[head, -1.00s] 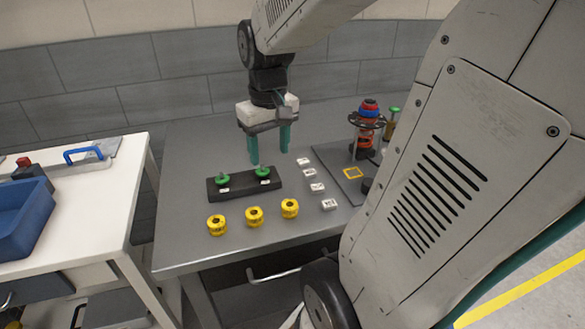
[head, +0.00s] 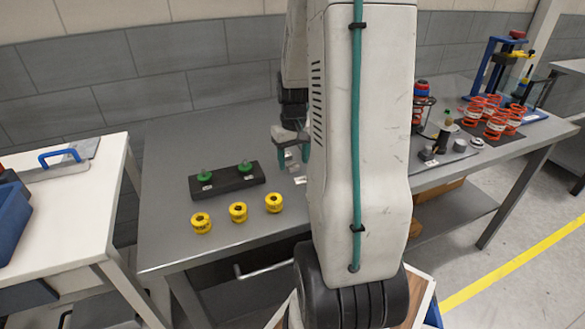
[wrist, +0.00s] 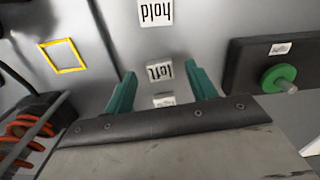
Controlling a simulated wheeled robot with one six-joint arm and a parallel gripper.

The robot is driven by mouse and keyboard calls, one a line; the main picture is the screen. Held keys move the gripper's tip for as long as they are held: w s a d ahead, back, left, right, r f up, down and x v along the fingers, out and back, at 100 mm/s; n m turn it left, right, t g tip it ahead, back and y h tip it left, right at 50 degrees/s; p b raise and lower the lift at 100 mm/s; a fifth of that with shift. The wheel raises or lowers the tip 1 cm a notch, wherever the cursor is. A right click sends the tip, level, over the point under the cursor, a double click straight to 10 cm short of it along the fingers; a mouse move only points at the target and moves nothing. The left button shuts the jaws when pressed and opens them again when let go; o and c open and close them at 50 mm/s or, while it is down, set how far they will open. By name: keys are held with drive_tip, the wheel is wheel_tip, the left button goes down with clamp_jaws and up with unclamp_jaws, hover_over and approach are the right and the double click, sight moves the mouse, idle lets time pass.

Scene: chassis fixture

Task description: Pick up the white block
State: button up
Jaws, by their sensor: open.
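Several small white blocks with black lettering lie in a row on the grey table. In the wrist view one reads "hold" (wrist: 155,13), one reads "left" (wrist: 159,70), and a third (wrist: 163,101) is partly hidden by my gripper's body. I cannot tell which one the task means. My gripper (wrist: 160,72) is open, with its two teal fingers on either side of the "left" block in the picture; I cannot tell its height above it. In the head view my gripper (head: 293,156) is over the row, one white block (head: 300,180) shows, and my arm hides others.
A black bar (head: 236,183) with two green knobs lies left of my gripper, close to it in the wrist view (wrist: 240,66). Yellow rings (head: 238,212) stand in front of the bar. A yellow square outline (wrist: 63,56) and a red spring fixture (wrist: 28,132) are on the other side.

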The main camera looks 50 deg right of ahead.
drive_tip(key=shift+f, duration=0.75)
drive_tip(key=c, duration=1.1)
drive_tip(key=shift+o, duration=0.2)
drive_tip(key=shift+r, duration=0.1)
